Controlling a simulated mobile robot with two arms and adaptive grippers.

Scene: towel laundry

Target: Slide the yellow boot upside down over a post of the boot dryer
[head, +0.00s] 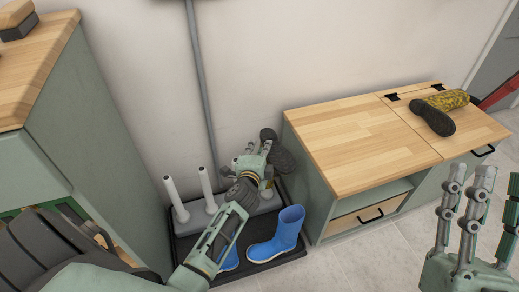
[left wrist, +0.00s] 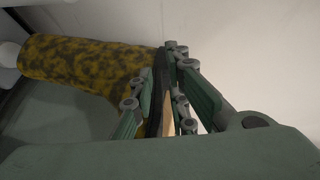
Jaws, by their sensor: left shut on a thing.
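My left gripper (head: 264,158) is shut on a yellow boot, above the right end of the boot dryer (head: 236,203). The boot's dark sole (head: 284,152) faces up and right in the head view; most of its shaft is hidden behind my gripper. In the left wrist view the mottled yellow shaft (left wrist: 80,62) runs left from the fingers (left wrist: 160,100), near a white rounded part (left wrist: 9,53). I cannot tell whether a post is inside the shaft. Two white posts (head: 175,198) (head: 207,187) stand bare at the left. My right gripper (head: 476,205) is open and empty at the right.
Blue boots (head: 278,235) stand on the dark tray (head: 268,262) before the dryer. Another yellow boot (head: 447,102) lies on the wooden-topped cabinet (head: 352,138). A grey pipe (head: 199,75) runs up the wall behind. A green cabinet (head: 100,140) stands close on the left.

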